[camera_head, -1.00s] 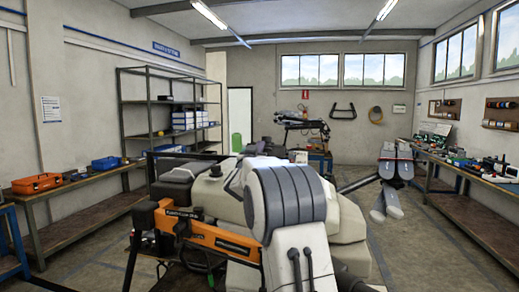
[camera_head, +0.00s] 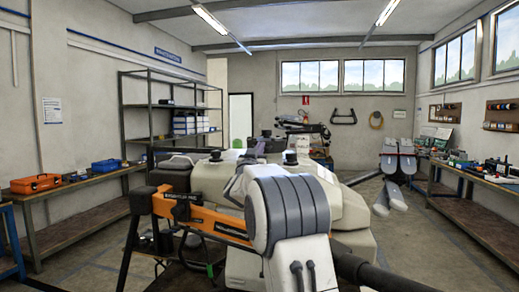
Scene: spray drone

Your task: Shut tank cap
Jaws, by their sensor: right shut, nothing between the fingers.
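The spray drone fills the lower middle of the head view, with a pale tank body (camera_head: 342,203) and an orange frame beam (camera_head: 205,218). Several black round parts stand on top. One upright black cap-like part (camera_head: 290,157) is just right of my right gripper (camera_head: 259,148). I cannot tell which is the tank cap or whether it is shut. My right gripper is shut and empty, above the tank top and apart from that part in the picture. My grey ribbed arm link hides much of the drone's middle. My left gripper is out of view.
Another bench (camera_head: 477,180) runs along the right wall. A grey-and-white device (camera_head: 398,164) stands right of the drone. The floor (camera_head: 425,235) between it and the right bench is clear.

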